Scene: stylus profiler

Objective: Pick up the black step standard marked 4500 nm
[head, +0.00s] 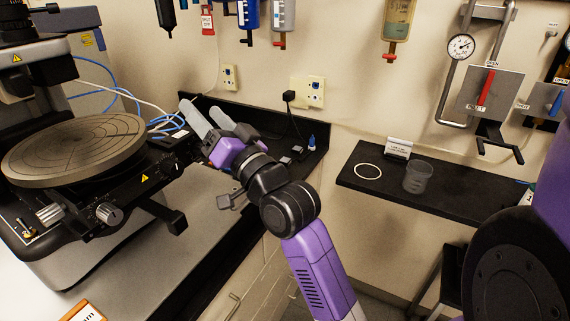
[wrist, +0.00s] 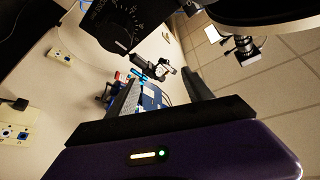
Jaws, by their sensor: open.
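My gripper (head: 206,114) is raised over the black back bench, to the right of the round stage, with its two grey fingers apart and nothing seen between them. Small dark pieces (head: 285,160) lie on the black bench just right of my gripper; their markings are too small to read. I cannot tell whether one is the black step standard marked 4500 nm. An orange-edged block with a white label (head: 86,313) is cut off at the bottom left of the head view; only the end of its lettering shows. No step standard is recognisable in the wrist view.
The profiler's round stage (head: 75,149) and its knobs stand close left of my gripper. A small blue-capped bottle (head: 311,143) stands near the wall. A shelf (head: 455,205) at right holds a clear beaker (head: 417,177) and a white ring (head: 368,171). Cables run behind.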

